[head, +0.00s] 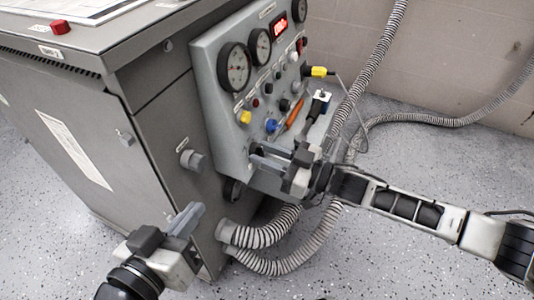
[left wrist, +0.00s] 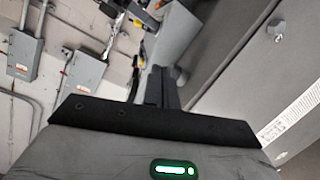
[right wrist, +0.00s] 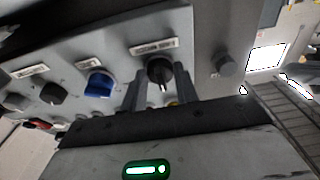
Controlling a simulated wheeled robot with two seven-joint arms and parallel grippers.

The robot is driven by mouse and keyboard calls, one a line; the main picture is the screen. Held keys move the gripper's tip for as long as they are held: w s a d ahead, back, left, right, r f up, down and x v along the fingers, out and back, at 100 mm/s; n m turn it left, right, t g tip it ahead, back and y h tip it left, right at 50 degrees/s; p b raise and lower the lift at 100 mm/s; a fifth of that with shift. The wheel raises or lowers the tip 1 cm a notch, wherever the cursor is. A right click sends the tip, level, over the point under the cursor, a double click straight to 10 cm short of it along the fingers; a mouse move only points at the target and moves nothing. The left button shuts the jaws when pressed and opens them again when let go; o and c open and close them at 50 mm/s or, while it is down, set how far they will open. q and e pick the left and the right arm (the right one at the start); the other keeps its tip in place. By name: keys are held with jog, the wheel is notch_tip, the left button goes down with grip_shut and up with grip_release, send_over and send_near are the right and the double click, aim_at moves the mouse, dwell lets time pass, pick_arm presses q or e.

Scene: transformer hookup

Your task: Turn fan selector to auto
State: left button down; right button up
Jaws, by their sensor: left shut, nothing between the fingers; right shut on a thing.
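A black selector knob (right wrist: 160,70) with a white pointer line sits under a small label in the right wrist view. Its pointer faces down in that picture. My right gripper (right wrist: 161,88) is shut on this knob, one finger on each side. In the head view the right gripper (head: 257,156) reaches the lower part of the grey control panel (head: 222,98), and the knob is hidden there. The label is too blurred to read. My left gripper (head: 187,217) is shut and empty, beside the cabinet's lower front. Its fingers (left wrist: 161,87) also show in the left wrist view.
A blue knob (right wrist: 100,84) and a dark knob (right wrist: 53,93) sit left of the held knob. The panel has gauges (head: 234,66) and a red display (head: 280,27). Ribbed hoses (head: 268,234) leave the grey cabinet (head: 90,140) low down. Speckled floor (head: 420,270) is open at right.

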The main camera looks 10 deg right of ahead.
pick_arm(q)
jog(key=shift+r, duration=0.2)
pick_arm(e)
jog(key=o, duration=1)
jog(key=shift+c, duration=0.2)
pick_arm(q)
jog(key=f+p, duration=0.1)
jog(key=a+m+g+y+p, duration=0.1)
jog(key=p, duration=0.1)
jog(key=shift+s+f, duration=0.35)
jog(key=shift+f, duration=0.05)
pick_arm(e)
jog(key=v, duration=1.6)
pick_arm(q)
jog(key=shift+w+r, duration=0.15)
